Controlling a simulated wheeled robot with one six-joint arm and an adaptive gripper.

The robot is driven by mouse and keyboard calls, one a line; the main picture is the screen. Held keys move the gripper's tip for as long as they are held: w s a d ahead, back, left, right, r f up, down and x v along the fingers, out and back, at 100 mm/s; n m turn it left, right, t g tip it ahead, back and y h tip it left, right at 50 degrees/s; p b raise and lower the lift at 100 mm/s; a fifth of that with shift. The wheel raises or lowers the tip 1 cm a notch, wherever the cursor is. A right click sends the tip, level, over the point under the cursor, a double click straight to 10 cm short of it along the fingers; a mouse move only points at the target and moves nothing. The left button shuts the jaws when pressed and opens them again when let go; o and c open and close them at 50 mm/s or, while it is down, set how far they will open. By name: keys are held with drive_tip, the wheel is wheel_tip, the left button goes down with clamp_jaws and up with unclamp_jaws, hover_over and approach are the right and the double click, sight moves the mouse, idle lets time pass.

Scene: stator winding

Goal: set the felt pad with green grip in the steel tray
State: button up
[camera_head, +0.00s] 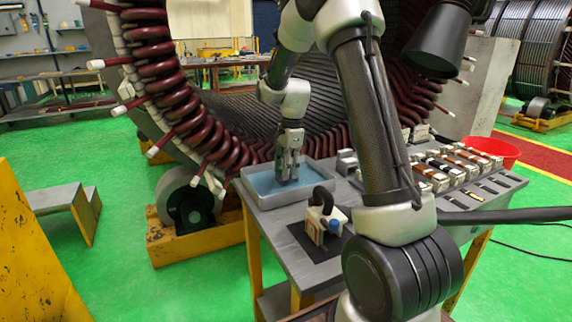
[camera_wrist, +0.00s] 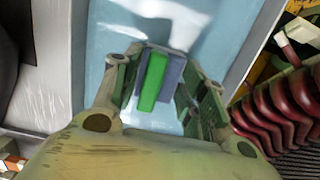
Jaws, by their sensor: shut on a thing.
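The steel tray (camera_head: 245,190) stands at the left end of the workbench and has a light blue inner floor. My gripper (camera_head: 287,178) points down over the tray, with its fingertips inside the tray's outline. In the wrist view my gripper (camera_wrist: 165,90) is shut on the felt pad, whose green grip (camera_wrist: 152,82) and grey-blue body (camera_wrist: 174,78) show between the fingers. The tray's blue floor (camera_wrist: 110,40) lies behind the pad. I cannot tell whether the pad touches the floor. In the head view the fingers hide the pad.
Several tools (camera_head: 455,165) lie in a rack at the right of the bench, with a red bowl (camera_head: 492,150) behind. Stator coils (camera_head: 180,120) rise close behind the tray.

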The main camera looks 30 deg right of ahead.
drive_tip(key=shift+f, duration=0.2)
drive_tip(key=shift+f, duration=0.4)
drive_tip(key=o, duration=1.2)
drive_tip(key=shift+r, duration=0.15)
drive_tip(key=r, duration=0.4)
drive_tip(key=d+r, duration=0.1)
drive_tip(key=r, duration=0.6)
drive_tip(key=shift+d+r, duration=0.25)
drive_tip(key=shift+r, duration=0.1)
